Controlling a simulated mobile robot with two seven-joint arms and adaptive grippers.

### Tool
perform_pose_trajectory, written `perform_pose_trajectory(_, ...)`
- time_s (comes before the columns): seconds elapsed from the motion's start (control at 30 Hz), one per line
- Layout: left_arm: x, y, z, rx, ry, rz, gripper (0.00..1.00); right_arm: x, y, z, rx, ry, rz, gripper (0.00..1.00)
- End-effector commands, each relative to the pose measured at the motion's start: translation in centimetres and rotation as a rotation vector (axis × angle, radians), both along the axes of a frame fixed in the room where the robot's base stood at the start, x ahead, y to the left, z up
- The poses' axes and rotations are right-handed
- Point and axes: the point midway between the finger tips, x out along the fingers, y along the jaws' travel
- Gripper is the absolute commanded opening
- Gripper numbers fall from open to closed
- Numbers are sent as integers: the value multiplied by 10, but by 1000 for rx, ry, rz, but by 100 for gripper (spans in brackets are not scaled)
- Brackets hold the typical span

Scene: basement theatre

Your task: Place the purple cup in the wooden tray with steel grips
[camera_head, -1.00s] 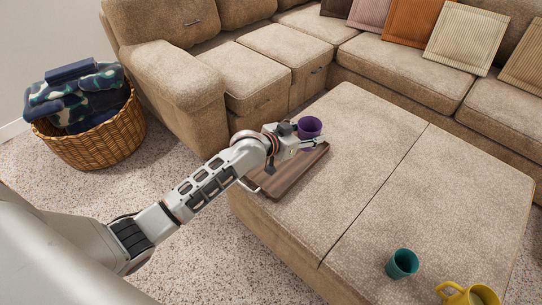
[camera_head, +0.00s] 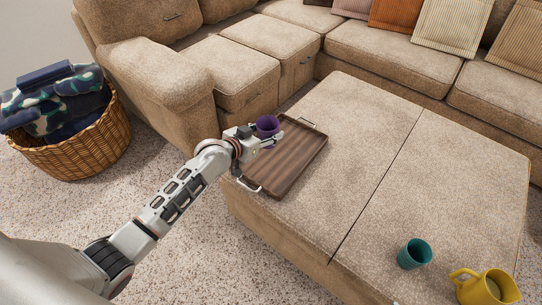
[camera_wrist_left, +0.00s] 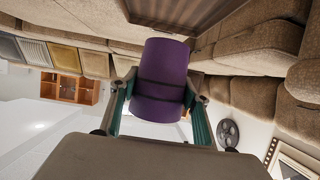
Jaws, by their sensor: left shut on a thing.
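The purple cup (camera_head: 267,126) is held by my left gripper (camera_head: 270,138), at the left edge of the wooden tray in the head view. My left gripper is shut on the cup, with one finger on each side of it in the left wrist view (camera_wrist_left: 159,98). The cup (camera_wrist_left: 160,75) appears held above the surface; its exact height over the tray is hard to tell. The wooden tray with steel grips (camera_head: 293,160) lies on the ottoman, empty where visible. Part of it also shows in the left wrist view (camera_wrist_left: 175,12). My right gripper is out of view.
The tan ottoman (camera_head: 370,130) has wide bare room right of the tray. A sofa (camera_head: 240,70) lies behind, and a wicker basket (camera_head: 85,150) with blankets stands left.

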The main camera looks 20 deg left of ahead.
Motion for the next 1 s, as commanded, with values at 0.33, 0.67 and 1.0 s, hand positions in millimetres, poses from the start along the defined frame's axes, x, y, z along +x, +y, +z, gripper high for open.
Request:
perform_pose_trajectory(0.33,-4,0,-89,-1,13,0,26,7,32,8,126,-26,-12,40)
perform_pose_trajectory(0.67,-1,0,-107,0,3,0,26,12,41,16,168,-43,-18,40)
perform_pose_trajectory(1.0,0,0,-137,1,0,0,23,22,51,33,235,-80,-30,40)
